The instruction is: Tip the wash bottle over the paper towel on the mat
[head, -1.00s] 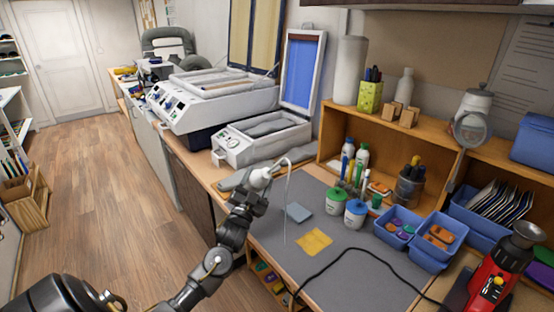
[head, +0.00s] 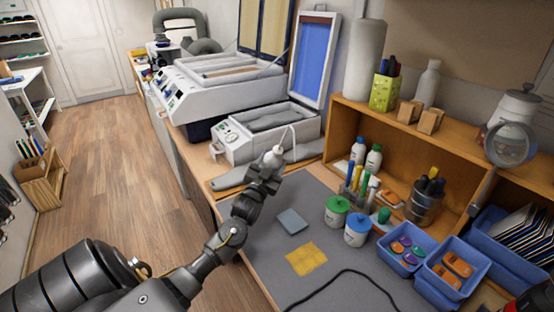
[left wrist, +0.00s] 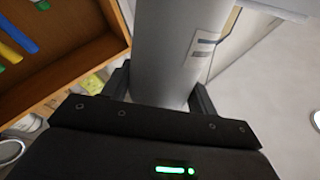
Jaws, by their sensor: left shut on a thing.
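My left gripper (head: 266,172) is shut on the white wash bottle (head: 275,157), held up over the far left part of the grey mat (head: 262,254). Its thin bent spout shows above my fingers. In the left wrist view, the bottle's pale grey body (left wrist: 172,50), with a label, stands between the two fingers. A flat yellow square (head: 306,259) and a blue-grey square (head: 292,221) lie on the mat, to the right of and nearer than the bottle. I cannot tell for certain which is the paper towel. My right gripper is not in view.
Green-lidded (head: 337,210) and blue-lidded (head: 357,230) jars stand right of the squares, with blue bins (head: 400,265) beyond. A black cable (head: 345,275) crosses the near mat. A white machine (head: 245,140) stands behind the bottle. The mat around the squares is clear.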

